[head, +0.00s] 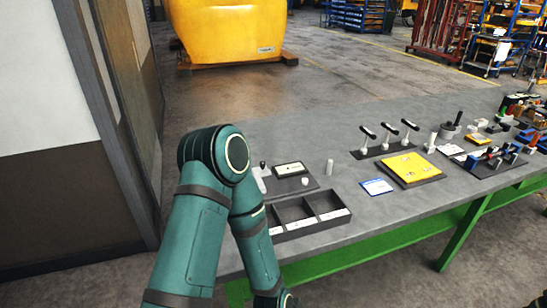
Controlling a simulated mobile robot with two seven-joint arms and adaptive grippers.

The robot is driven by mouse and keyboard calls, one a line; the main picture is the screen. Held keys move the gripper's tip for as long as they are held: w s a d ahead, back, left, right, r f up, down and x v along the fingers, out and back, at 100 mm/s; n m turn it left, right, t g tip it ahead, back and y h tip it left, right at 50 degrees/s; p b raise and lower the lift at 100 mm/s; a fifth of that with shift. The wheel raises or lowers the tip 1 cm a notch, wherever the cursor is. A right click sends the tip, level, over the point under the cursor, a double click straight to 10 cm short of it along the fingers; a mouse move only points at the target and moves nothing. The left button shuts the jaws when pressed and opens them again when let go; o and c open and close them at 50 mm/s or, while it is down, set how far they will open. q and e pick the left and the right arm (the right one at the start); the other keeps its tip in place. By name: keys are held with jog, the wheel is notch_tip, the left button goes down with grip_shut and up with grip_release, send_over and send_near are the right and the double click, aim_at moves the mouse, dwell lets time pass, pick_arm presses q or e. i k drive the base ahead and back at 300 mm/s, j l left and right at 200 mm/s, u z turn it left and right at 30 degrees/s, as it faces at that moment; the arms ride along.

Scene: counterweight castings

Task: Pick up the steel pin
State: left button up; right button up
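A small light-grey upright cylinder (329,168), which looks like the steel pin, stands on the grey workbench (345,160) just right of a dark flat board (288,187). Nothing touches it. My teal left arm rises at the lower left, bends at the elbow and comes down in front of the bench's near left corner. Its far end leaves the picture at the bottom edge, so my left gripper is not seen. My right arm and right gripper are not in view.
A dark compartment tray (300,224) lies at the near edge. Three black-handled levers (389,140), a yellow plate (410,167) and a blue-white card (376,187) sit to the right. Tools crowd the far right. A wall panel (70,190) stands at left.

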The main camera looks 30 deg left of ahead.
aim_at(330, 163)
jog(key=u, duration=1)
jog(key=i+l, duration=0.1)
jog(key=l, duration=0.4)
jog(key=i+l, duration=0.15)
jog(key=l, duration=0.3)
jog(key=i+l, duration=0.1)
jog(key=l, duration=0.4)
